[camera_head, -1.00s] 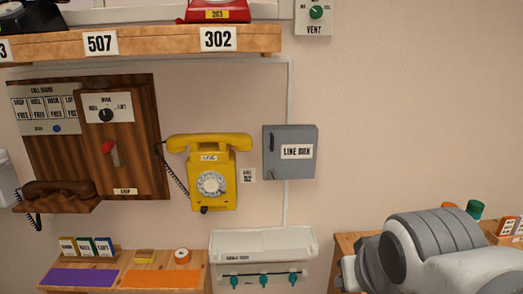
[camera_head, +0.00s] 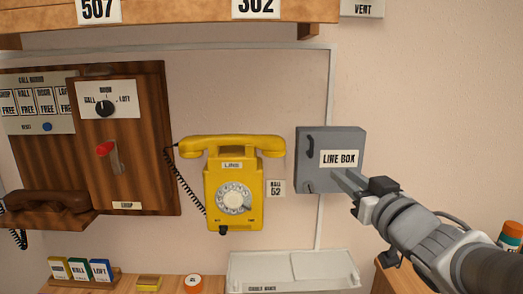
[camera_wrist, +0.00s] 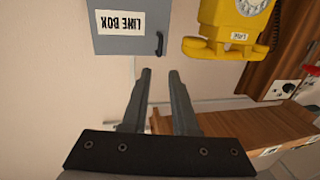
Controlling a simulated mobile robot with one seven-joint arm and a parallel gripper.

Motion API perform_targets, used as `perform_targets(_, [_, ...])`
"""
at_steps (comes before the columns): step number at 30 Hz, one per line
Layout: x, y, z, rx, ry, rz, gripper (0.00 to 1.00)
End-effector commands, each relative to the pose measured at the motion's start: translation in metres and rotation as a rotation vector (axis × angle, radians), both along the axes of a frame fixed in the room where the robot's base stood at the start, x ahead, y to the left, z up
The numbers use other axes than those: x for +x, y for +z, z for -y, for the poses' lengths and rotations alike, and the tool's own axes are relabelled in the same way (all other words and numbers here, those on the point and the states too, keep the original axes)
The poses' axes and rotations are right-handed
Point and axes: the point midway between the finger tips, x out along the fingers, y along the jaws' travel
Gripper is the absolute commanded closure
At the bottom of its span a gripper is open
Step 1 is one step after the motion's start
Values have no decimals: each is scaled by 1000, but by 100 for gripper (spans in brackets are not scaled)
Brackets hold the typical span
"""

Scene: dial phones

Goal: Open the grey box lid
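The grey box (camera_head: 345,148) labelled LINE BOX is fixed to the wall right of the yellow phone, its lid closed. In the wrist view my gripper (camera_wrist: 159,74) is empty, fingers apart, not on the handle.
The yellow phone (camera_head: 234,185) hangs left of the box, with a small card (camera_head: 275,187) between them. A white tray-like unit (camera_head: 290,272) stands out below. A wooden call board (camera_head: 140,140) is at far left, a shelf (camera_head: 150,37) above. The wall right of the box is clear.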

Motion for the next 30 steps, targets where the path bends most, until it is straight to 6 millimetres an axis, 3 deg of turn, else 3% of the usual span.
perform_targets(8, [29,-2,-6,1,5,1,73])
perform_targets(24, [129,-1,-26,1,4,2,73])
perform_targets(30, [157,-1,-32,0,4,1,73])
